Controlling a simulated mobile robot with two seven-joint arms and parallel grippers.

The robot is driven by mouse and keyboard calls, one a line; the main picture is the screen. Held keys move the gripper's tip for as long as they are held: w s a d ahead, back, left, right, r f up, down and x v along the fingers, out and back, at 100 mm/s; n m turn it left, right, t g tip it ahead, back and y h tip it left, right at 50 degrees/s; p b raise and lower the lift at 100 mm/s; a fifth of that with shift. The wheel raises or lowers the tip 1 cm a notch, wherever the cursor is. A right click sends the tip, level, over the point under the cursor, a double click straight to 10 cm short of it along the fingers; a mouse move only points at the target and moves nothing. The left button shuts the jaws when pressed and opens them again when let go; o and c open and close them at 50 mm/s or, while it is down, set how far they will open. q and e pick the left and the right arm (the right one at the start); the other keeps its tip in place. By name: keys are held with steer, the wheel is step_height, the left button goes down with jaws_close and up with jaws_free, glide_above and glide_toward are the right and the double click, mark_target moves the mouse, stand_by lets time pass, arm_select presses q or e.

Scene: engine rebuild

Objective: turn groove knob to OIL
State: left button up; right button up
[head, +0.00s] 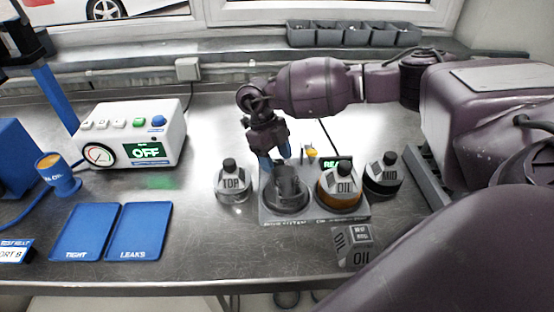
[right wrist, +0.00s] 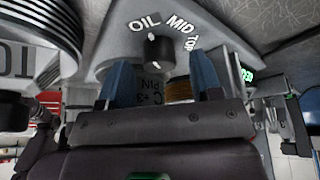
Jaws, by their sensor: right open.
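In the right wrist view, the groove knob (right wrist: 160,49) is a small black round knob with a white mark. It sits on a grey panel (right wrist: 108,38) with the words OIL (right wrist: 145,23), MID (right wrist: 180,23) and TOP (right wrist: 190,43) in an arc around it. The white mark shows on the knob's upper-left side, the side of OIL. My right gripper (right wrist: 161,78) is open, its blue fingers apart on either side just below the knob in that view. In the head view my right gripper (head: 278,160) points down over the fixture, and I cannot make out the knob there.
The grey fixture (head: 350,211) bears a dark cylinder (head: 286,190) and an OIL container (head: 339,188). TOP (head: 232,184) and MID (head: 383,174) containers flank it. Blue mats (head: 138,232) and an OFF box (head: 135,130) lie left.

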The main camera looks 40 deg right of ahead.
arm_select(q)
steer(key=shift+s+f, duration=0.35)
arm_select(e)
steer(key=d+v, duration=0.1)
steer(key=v, duration=0.9)
steer(key=shift+a, duration=0.45)
arm_select(q)
steer(key=shift+w+r, duration=0.1)
steer(key=shift+w, duration=0.1)
